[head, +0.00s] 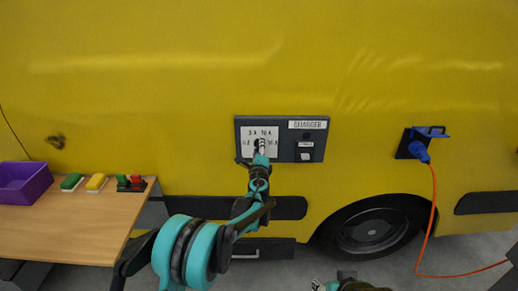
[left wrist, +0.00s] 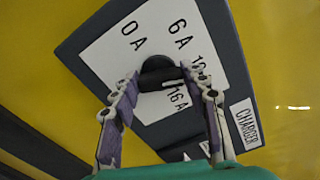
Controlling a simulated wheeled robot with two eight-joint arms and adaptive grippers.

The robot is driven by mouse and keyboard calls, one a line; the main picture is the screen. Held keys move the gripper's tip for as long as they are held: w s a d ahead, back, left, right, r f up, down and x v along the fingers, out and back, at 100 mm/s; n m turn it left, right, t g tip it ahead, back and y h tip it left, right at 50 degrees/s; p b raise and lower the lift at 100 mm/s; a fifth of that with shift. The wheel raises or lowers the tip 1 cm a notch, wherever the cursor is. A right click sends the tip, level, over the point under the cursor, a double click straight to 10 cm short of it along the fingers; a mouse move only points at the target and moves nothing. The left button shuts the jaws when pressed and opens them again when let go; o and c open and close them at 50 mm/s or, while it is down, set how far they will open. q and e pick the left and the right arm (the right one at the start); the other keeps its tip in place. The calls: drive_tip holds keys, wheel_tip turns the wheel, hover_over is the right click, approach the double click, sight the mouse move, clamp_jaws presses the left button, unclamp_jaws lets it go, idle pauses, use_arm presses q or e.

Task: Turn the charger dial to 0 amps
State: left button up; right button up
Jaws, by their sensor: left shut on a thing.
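The charger panel (head: 283,125) is a dark box on the yellow vehicle side, with a white dial plate (head: 303,135) and a CHARGER label. My left gripper (head: 260,150) reaches up to the plate and covers the dial in the head view. In the left wrist view the black round dial knob (left wrist: 160,71) sits between the fingertips of my left gripper (left wrist: 161,80), which is shut on it. The plate reads 0 A, 6 A, 16 A and a partly hidden mark starting with 1. I cannot tell where the knob points. Part of my right gripper (head: 320,286) shows at the bottom edge.
A wooden table (head: 75,228) at left holds a purple bin (head: 22,183) and green, yellow and red-green blocks. A blue plug (head: 420,152) with an orange cable sits in a socket at right. A wheel (head: 372,231) is below the panel's right.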

use_arm(q)
drive_tip(key=n, duration=1.1)
drive_tip(key=shift+a+f, duration=0.1)
drive_tip(key=shift+f, duration=0.1)
drive_tip(key=n, duration=1)
drive_tip(key=shift+f+n, duration=0.2)
drive_tip(key=shift+n, duration=0.2)
drive_tip(key=o, duration=1.2)
drive_tip(key=shift+c, duration=0.2)
